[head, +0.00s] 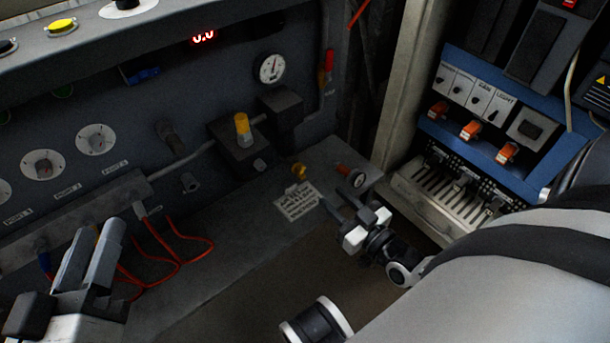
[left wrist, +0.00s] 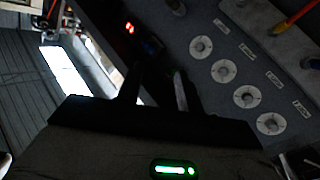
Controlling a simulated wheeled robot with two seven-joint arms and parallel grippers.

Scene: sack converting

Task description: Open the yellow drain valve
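A small yellow fitting (head: 298,170) sits on the grey ledge, just behind a white label plate; I take it for the drain valve, but its handle position is too small to tell. A larger yellow-capped part (head: 242,125) stands on a dark block further back. My right gripper (head: 349,199) is open and empty, in front and to the right of the small yellow fitting and apart from it. My left gripper (head: 98,228) is at the lower left, far from the fitting. Its fingers also show apart and empty in the left wrist view (left wrist: 157,76).
Red cables (head: 178,255) loop near my left gripper. A blue panel with orange switches (head: 470,129) is at the right.

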